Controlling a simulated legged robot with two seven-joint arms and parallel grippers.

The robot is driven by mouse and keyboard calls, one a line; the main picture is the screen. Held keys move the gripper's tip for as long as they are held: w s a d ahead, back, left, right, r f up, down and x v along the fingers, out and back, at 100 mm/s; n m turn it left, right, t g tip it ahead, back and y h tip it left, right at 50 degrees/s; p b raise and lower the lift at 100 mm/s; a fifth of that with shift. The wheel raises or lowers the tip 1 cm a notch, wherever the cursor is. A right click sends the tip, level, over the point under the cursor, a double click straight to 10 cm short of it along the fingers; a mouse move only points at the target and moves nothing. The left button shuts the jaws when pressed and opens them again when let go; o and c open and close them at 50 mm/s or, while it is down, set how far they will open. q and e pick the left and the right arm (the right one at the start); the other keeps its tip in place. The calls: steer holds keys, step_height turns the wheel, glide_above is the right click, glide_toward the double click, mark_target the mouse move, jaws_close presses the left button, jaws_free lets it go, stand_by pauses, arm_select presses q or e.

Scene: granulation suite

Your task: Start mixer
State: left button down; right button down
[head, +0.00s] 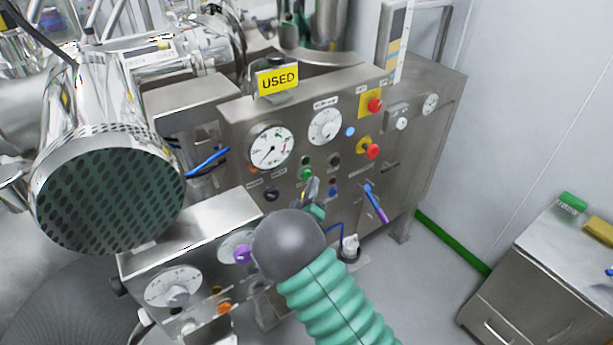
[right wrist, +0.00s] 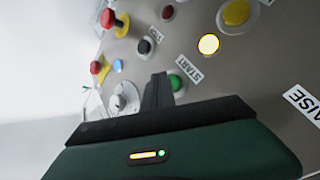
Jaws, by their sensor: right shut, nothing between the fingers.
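The steel mixer control panel (head: 345,120) fills the middle of the head view, with dials, lamps and buttons. Two green controls (head: 306,161) show just above my right gripper (head: 313,188). In the right wrist view, a green button (right wrist: 177,83) sits beside a START label (right wrist: 188,78). My right gripper's fingers (right wrist: 158,85) are shut and empty, right beside that button and partly covering its edge. I cannot tell whether they touch it. My grey wrist and green sleeve hide the lower panel. My left gripper is not in view.
Red mushroom buttons on yellow plates (head: 372,104) are at the panel's upper right. A glowing yellow lamp (right wrist: 208,44) shows near the START button. A blue-purple handle (head: 376,203) juts out to the right. A USED sign (head: 277,79) stands on top. A lower steel box (head: 190,235) is at left.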

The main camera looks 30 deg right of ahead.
stand_by(0.4)
steer(key=shift+w, duration=0.35)
steer(key=shift+w+r, duration=0.1)
steer(key=shift+w, duration=0.35)
stand_by(0.8)
steer(key=shift+s, duration=0.85)
steer(key=s, duration=0.5)
steer(key=shift+d+p, duration=0.2)
steer(key=shift+p, duration=0.15)
